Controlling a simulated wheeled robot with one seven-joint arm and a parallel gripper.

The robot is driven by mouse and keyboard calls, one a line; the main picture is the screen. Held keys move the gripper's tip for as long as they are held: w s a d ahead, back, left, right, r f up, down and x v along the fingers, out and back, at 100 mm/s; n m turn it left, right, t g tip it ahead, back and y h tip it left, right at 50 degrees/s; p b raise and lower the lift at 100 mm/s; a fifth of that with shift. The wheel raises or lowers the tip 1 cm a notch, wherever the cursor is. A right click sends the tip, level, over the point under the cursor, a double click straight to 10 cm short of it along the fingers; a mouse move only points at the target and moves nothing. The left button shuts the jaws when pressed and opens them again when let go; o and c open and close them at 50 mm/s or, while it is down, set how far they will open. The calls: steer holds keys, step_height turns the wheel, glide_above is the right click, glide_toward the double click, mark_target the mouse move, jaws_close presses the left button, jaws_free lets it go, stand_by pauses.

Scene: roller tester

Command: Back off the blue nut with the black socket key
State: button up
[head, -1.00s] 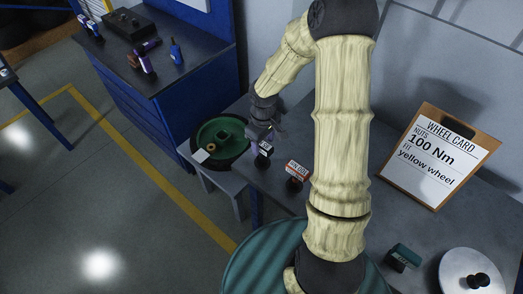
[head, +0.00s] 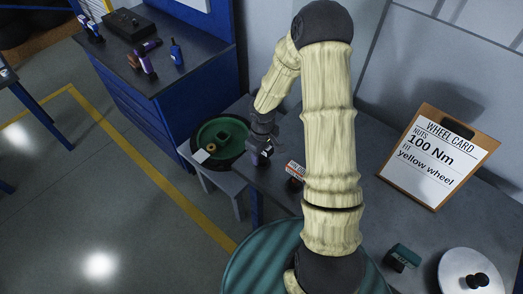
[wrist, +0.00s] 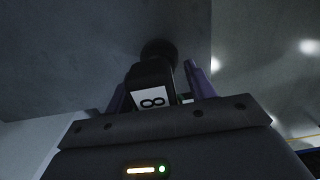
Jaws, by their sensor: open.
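A black upright piece with a white label reading 8 (wrist: 152,101) stands between my gripper's purple fingers in the wrist view. It looks like the handle of a socket key, but I cannot tell its colour coding or whether it is the black key. My gripper (head: 262,146) is open at the bench's left edge, with its fingers (wrist: 158,92) on either side of this piece. Whether they touch it is unclear. In the head view my gripper partly hides the piece. I cannot make out the blue nut in either view.
A green round tray (head: 238,129) with small parts sits on a grey stool left of the bench. A red-and-white labelled block (head: 294,169), a teal-topped block (head: 404,256), a wheel card (head: 437,157) and a silver disc (head: 459,272) are on the bench. A teal round surface (head: 250,267) is in front.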

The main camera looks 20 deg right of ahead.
steer(key=shift+c, duration=0.4)
jaws_close()
step_height(320, 180, up, 10)
steer(key=shift+r, duration=0.1)
stand_by(0.5)
stand_by(0.3)
steer(key=c, duration=0.7)
jaws_free()
jaws_close()
